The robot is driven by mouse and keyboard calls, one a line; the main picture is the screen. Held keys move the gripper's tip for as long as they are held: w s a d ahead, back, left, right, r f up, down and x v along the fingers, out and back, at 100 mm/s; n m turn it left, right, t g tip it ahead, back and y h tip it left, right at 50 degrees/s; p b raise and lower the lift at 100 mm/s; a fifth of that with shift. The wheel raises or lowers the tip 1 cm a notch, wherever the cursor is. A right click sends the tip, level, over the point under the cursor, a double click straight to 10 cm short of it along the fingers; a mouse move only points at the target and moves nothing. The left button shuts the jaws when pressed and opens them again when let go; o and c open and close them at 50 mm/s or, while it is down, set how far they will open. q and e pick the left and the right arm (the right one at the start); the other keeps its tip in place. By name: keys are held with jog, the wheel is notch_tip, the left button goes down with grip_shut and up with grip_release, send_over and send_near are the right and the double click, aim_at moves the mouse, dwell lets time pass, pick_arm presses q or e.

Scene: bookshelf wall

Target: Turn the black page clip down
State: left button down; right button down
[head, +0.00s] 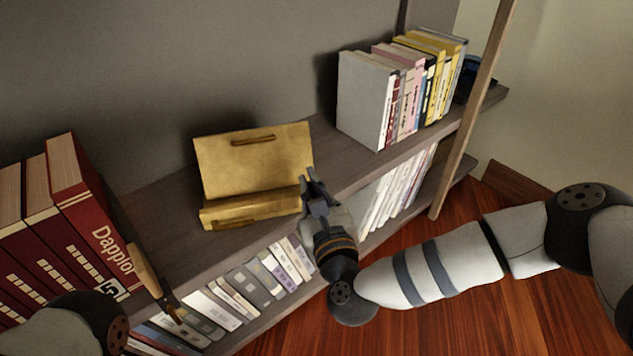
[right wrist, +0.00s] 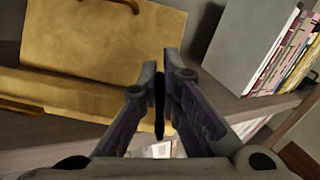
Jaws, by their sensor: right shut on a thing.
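The tan book stand (head: 255,165) stands on the shelf, its back panel leaning and a ledge (head: 285,204) along its front. It also shows in the right wrist view (right wrist: 100,45). My right gripper (head: 312,185) is at the right end of the ledge. In the right wrist view, its fingers (right wrist: 159,80) are close together on a thin, upright black page clip (right wrist: 159,105). The fingers hide part of the clip, and in the head view I cannot make it out apart from the dark gripper.
Large red books (head: 90,215) stand left of the stand. A grey book (head: 362,100) and several thinner books stand to the right. A lower shelf holds more books (head: 240,290). A wooden post (head: 475,110) rises at the right. Bare shelf lies on both sides of the stand.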

jog(key=shift+s+a+f+n, duration=0.15)
jog(key=shift+a+f+n, duration=0.15)
jog(key=shift+a+n, duration=0.5)
jog(key=shift+s+a+f+n, duration=0.1)
jog(key=shift+a+f+n, duration=0.2)
jog(key=shift+n, duration=0.9)
jog(key=c, duration=1.8)
grip_release()
jog(key=shift+o, duration=0.2)
jog(key=shift+s, duration=0.1)
